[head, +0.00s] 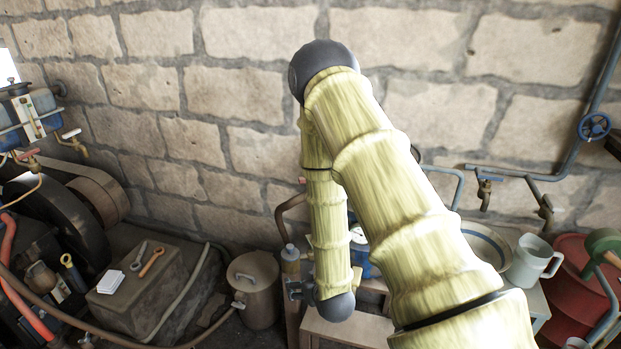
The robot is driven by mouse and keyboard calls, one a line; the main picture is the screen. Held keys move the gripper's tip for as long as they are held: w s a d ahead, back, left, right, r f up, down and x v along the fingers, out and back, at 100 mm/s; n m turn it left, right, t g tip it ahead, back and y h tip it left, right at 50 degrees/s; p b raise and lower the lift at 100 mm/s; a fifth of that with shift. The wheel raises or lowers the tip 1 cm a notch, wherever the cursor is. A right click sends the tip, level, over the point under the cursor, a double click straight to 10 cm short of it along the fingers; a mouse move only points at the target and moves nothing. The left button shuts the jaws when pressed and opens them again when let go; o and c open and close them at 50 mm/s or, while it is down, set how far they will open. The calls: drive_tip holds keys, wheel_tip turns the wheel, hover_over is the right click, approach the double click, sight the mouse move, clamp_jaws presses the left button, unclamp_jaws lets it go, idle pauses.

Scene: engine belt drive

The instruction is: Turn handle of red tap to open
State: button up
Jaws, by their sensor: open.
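A small tap with a reddish handle (27,154) is at the far left edge, below a blue and grey machine. I take this for the red tap, but it is small and I cannot tell how its handle is set. My yellow-green arm crosses the middle of the view, bends at a dark joint near the top and comes down to another dark joint. My arm is well to the right of the tap.
A dark wheel with a belt (98,200) stands below. Wrenches (151,262) lie on a stone block (165,290). A lidded metal can (254,285) stands on the floor. A blue valve wheel (594,126) is at right.

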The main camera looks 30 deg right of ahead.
drive_tip(key=w+d+r+m+t+h, duration=0.1)
drive_tip(key=w+d+r+t, duration=0.1)
drive_tip(key=w+d+r, duration=0.35)
drive_tip(key=w+d+r+t+h, duration=0.1)
drive_tip(key=w+d+r+t, duration=0.15)
drive_tip(key=r, duration=0.55)
drive_tip(key=w+d+r+m+t+h, duration=0.1)
drive_tip(key=w+d+r+t+h, duration=0.1)
drive_tip(key=w+d+r, duration=0.35)
drive_tip(key=p+x, duration=0.1)
drive_tip(key=x, duration=0.2)
drive_tip(key=a+p+x, duration=0.1)
drive_tip(key=x, duration=0.1)
drive_tip(key=p+x, duration=0.1)
drive_tip(key=x, duration=0.2)
drive_tip(key=shift+w+a+r, duration=0.2)
drive_tip(key=shift+w+r, duration=0.05)
drive_tip(key=shift+w, duration=0.35)
drive_tip(key=shift+c, duration=0.4)
drive_tip(key=c, duration=1)
